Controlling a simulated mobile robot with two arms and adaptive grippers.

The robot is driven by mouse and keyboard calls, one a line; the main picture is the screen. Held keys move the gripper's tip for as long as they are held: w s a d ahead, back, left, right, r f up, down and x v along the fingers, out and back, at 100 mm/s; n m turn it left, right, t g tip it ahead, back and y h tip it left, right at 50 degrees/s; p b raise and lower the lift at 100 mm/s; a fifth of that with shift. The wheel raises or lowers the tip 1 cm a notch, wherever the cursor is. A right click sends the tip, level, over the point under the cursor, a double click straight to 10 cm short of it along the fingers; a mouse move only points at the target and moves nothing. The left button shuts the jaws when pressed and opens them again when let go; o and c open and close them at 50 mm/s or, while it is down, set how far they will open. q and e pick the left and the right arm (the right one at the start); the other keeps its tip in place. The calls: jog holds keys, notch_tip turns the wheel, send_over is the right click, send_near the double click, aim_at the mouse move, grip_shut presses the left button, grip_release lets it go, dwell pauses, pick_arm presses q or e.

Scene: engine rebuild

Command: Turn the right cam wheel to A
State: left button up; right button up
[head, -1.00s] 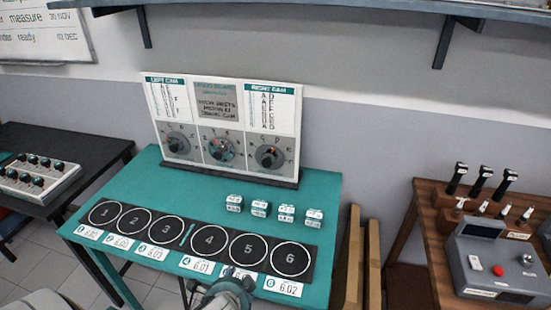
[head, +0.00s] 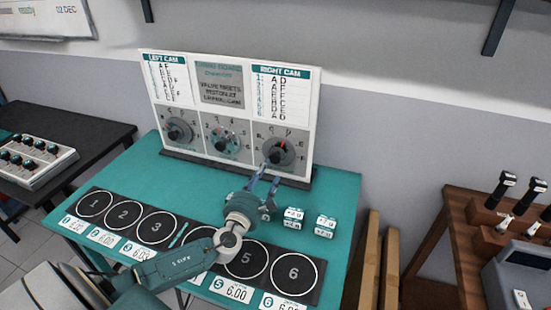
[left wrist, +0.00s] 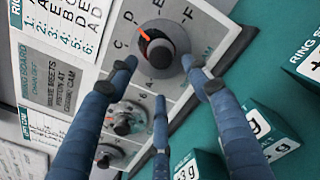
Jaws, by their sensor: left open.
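The right cam wheel (head: 278,152) is a dark round knob with an orange pointer on the upright board, ringed by letters. In the left wrist view the wheel (left wrist: 168,48) is near the top, and its pointer points roughly toward D. My left gripper (head: 267,182) is open, just in front of and below the wheel. In the left wrist view its blue fingers (left wrist: 160,82) spread toward the wheel, two tips near its lower sides. No contact is clear. My right gripper is not in view.
The board (head: 222,66) also carries a left wheel (head: 179,132) and a middle dial (head: 225,142). Several lettered small blocks (head: 325,227) stand on the teal table (head: 345,185) to the right of my left gripper. Numbered circles (head: 294,273) line the front.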

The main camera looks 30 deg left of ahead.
aim_at(274, 160)
pick_arm(q)
jog(key=x, duration=0.5)
jog(key=shift+w, duration=0.25)
jog(key=shift+x, duration=1.75)
jog(key=shift+f, duration=0.15)
jog(key=shift+c, duration=1.1)
jog(key=c, duration=0.9)
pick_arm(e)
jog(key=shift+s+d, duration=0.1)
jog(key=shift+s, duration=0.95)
